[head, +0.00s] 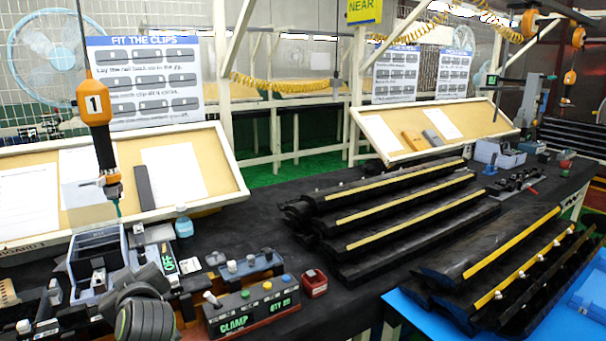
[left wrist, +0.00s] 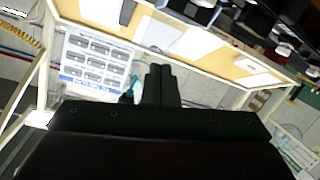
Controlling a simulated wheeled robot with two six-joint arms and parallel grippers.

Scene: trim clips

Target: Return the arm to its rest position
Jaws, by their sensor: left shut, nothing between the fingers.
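My left gripper (left wrist: 160,70) shows in the left wrist view as two dark fingers close together, with nothing between them. The dark wrist body fills the lower part of that view. Past the fingers, the picture looks upside down, with a tan pin board (left wrist: 200,45) and a poster of grey clip pictures (left wrist: 97,60). The fingers appear clear of both. My right gripper is not in view.
A black workbench (head: 270,205) holds stacked dark rails with yellow strips (head: 395,200). More rails (head: 510,265) lie on a blue surface (head: 415,315) at right. A green-lettered CLAMP box (head: 252,307) stands in front. An orange hanging tool (head: 95,105) is at left.

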